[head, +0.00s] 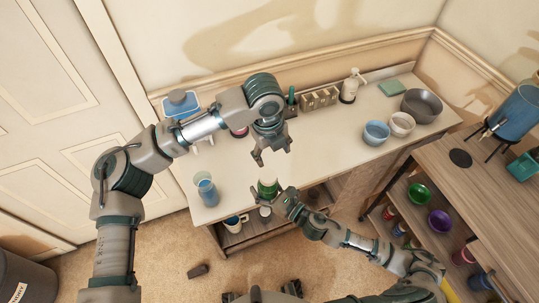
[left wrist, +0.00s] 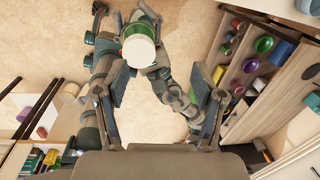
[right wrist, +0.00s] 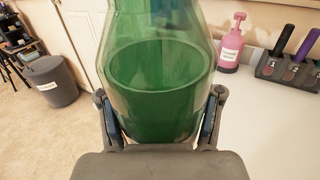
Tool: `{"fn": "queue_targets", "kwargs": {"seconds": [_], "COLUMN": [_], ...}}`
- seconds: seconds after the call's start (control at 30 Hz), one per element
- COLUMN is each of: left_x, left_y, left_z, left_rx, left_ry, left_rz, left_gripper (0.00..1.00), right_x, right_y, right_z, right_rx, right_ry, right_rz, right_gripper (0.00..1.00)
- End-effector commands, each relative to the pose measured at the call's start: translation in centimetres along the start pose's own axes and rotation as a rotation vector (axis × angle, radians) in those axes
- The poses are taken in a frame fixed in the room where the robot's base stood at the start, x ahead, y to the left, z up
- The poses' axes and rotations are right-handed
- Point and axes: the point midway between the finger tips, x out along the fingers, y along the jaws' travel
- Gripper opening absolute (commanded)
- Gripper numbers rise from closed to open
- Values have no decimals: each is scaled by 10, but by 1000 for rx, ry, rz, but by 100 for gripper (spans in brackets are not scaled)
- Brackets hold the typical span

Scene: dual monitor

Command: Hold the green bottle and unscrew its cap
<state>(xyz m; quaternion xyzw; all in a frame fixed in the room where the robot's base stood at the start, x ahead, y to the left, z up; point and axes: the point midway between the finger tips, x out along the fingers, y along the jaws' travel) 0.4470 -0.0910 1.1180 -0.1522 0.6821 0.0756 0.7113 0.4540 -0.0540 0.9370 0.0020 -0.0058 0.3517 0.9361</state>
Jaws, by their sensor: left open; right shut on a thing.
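The green bottle (head: 267,188) is held just off the front edge of the white counter, and its clear green body fills the right wrist view (right wrist: 160,75). My right gripper (head: 283,197) is shut on the bottle's body, with a finger on each side in the right wrist view (right wrist: 160,105). My left gripper (head: 271,158) is open and empty above the bottle. The pale round cap (left wrist: 139,49) shows in the left wrist view, ahead of my left gripper's spread fingers (left wrist: 157,80) and left of centre. The cap is on the bottle and apart from the fingers.
A blue bottle (head: 207,190) stands on the counter (head: 325,150) to the left. Bowls (head: 376,132) and a white pump bottle (head: 350,87) are at the back right. A mug (head: 235,222) is on the lower shelf. The counter's middle is mostly clear.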

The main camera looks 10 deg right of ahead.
Motion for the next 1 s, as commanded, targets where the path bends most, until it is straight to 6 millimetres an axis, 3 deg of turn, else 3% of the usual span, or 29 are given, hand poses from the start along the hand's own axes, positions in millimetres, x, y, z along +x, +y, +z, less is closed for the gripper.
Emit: {"fn": "queue_targets", "kwargs": {"seconds": [0.2, 0.7, 1.0], "left_x": [0, 68, 73], "left_y": [18, 24, 25], "left_z": [-12, -13, -13], "left_rx": [118, 115, 114], "left_ry": [10, 10, 10], "left_rz": [121, 121, 119], "left_gripper": [69, 69, 69], "right_x": [2, 0, 0], "right_y": [1, 0, 0], "right_z": [0, 1, 1], "right_rx": [-1, 0, -1], "right_ry": [-1, -2, -2], "right_rz": [1, 0, 0], "right_gripper": [0, 0, 0]}}
